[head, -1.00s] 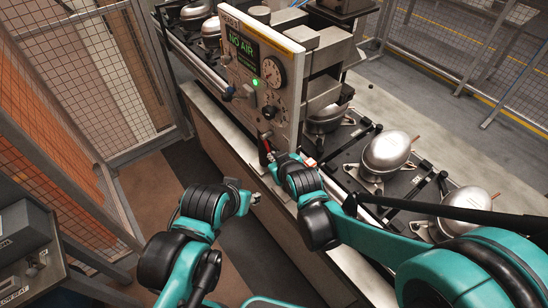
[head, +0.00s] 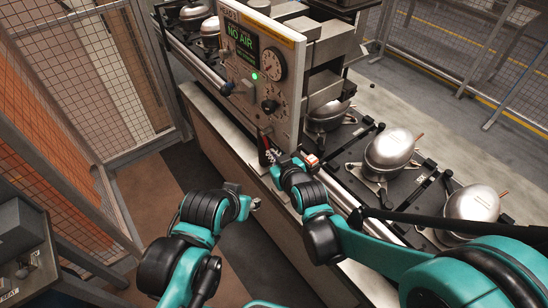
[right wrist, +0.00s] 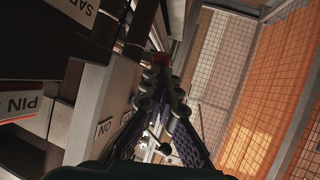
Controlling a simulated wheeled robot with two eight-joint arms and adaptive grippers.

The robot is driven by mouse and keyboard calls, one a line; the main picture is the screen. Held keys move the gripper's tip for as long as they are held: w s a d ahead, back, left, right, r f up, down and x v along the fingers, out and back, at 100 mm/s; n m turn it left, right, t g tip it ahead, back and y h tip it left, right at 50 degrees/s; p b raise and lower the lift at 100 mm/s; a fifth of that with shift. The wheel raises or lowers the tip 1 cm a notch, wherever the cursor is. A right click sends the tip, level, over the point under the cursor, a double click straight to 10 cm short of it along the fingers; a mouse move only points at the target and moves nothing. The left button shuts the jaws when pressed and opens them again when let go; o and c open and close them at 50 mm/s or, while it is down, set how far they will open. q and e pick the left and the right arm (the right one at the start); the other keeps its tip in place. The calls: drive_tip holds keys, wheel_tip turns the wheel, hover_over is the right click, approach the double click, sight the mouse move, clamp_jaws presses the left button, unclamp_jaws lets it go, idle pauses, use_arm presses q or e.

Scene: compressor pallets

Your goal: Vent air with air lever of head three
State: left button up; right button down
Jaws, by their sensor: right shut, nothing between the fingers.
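The upright control panel (head: 262,75) stands on the bench beside the conveyor. A small dark and red lever (head: 263,142) is low on the panel's near edge. My right gripper (head: 273,160) is right at this lever, shut and empty; contact is unclear. In the right wrist view its fingers (right wrist: 160,72) meet close to a red piece (right wrist: 132,55). My left gripper (head: 252,203) hangs over the floor, its fingers too small to judge.
The panel also carries a round gauge (head: 271,65), a dial (head: 277,103) and a blue-grey knob (head: 227,89). Silver compressors (head: 390,150) sit on dark pallets along the conveyor, right of my arm. Mesh fences (head: 95,75) stand left and behind. The floor aisle (head: 150,190) is clear.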

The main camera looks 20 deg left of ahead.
use_arm(q)
drive_tip(key=shift+f+b, duration=1.75)
drive_tip(key=shift+f, duration=0.4)
use_arm(e)
drive_tip(key=shift+w+a+f+t+y, duration=0.2)
drive_tip(key=shift+w+a+f, duration=0.2)
drive_tip(key=shift+f, duration=0.2)
drive_tip(key=shift+w+a+f+t+y, duration=0.2)
drive_tip(key=shift+w+a+f, duration=0.1)
drive_tip(key=shift+a+f, duration=0.25)
drive_tip(key=shift+f, duration=0.1)
